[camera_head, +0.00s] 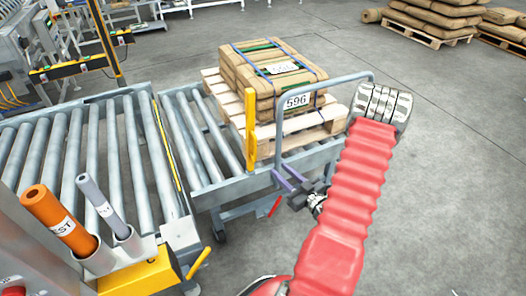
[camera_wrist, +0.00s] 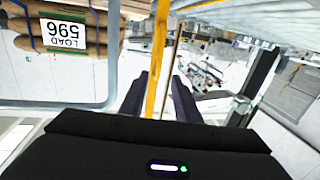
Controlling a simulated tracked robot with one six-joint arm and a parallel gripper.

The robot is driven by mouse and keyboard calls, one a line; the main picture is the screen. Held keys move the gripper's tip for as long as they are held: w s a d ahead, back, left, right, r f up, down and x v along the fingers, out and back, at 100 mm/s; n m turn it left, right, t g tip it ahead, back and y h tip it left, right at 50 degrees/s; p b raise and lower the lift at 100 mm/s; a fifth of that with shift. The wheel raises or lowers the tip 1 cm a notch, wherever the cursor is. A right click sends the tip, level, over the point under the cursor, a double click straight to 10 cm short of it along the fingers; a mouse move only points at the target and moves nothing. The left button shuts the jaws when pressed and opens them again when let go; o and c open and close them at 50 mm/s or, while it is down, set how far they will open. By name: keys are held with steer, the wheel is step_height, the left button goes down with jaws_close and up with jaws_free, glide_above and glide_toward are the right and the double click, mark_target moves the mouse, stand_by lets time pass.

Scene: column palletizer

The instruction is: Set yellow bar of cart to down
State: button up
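The cart (camera_head: 217,194) is a grey roller frame standing against the roller conveyor. Its yellow bar (camera_head: 251,130) stands upright at the cart's near end, beside the load. In the wrist view the yellow bar (camera_wrist: 160,60) runs lengthwise between my two dark purple fingers. My gripper (camera_head: 281,180) is just right of the bar's lower part in the head view. It also shows in the wrist view (camera_wrist: 160,90), open, with a gap visible on each side of the bar. Whether a finger touches the bar I cannot tell.
A wooden pallet (camera_head: 221,92) with strapped brown sacks (camera_head: 270,65) labelled 596 sits on the cart. The cart's grey tube handle (camera_head: 278,112) arches close to my arm. The conveyor (camera_head: 92,140) is at left, with an orange tube (camera_head: 58,218) in front.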

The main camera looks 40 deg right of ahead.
mark_target(256, 148)
steer(key=shift+s, duration=0.15)
steer(key=w, duration=0.9)
steer(key=w+d, duration=0.1)
steer(key=w, duration=0.4)
steer(key=shift+s, duration=0.1)
steer(key=shift+c, duration=0.2)
steer(key=shift+d, duration=0.1)
jaws_close()
stand_by(0.4)
